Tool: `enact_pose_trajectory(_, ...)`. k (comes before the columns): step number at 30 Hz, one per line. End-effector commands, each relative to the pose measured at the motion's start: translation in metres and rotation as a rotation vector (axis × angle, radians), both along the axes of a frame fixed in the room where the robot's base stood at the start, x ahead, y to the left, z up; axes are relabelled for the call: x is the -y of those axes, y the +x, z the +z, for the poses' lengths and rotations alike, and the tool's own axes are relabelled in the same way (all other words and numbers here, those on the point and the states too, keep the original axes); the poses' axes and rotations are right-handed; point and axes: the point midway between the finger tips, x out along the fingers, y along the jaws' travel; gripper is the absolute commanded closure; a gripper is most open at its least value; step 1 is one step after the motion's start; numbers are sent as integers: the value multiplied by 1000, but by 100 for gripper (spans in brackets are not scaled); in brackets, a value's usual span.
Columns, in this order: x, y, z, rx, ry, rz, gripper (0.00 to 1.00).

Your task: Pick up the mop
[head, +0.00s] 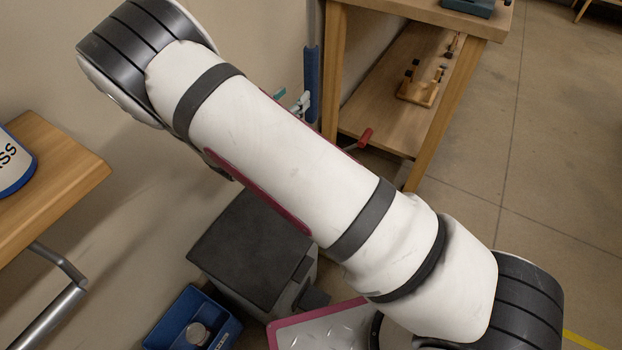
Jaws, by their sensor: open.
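No mop can be made out for certain in the head view. A blue upright bar (312,72) with small white and teal parts beside it stands against the wall by the wooden bench; I cannot tell whether it belongs to the mop. My own white and black arm crosses the middle of the view and hides much of what lies behind it. My gripper is out of view.
A wooden bench (462,18) with a lower shelf (385,118) stands at the back; a red handle (365,138) shows near the shelf. A dark-topped box (245,245) and a blue bin (160,335) sit below my arm. A wooden ledge (65,170) is left. Floor at right is clear.

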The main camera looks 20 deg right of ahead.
Motion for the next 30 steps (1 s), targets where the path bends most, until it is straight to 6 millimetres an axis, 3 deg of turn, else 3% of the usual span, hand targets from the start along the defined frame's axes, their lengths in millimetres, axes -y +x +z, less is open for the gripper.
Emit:
enact_pose_trajectory(6, 25, 24, -1, 1, 1, -3, 49)
enact_pose_trajectory(14, 36, 33, 0, 0, 1, -3, 49)
enact_pose_trajectory(24, 70, 61, 0, 1, 1, -3, 49)
enact_pose_trajectory(30, 72, 63, 1, 0, 1, 0, 49)
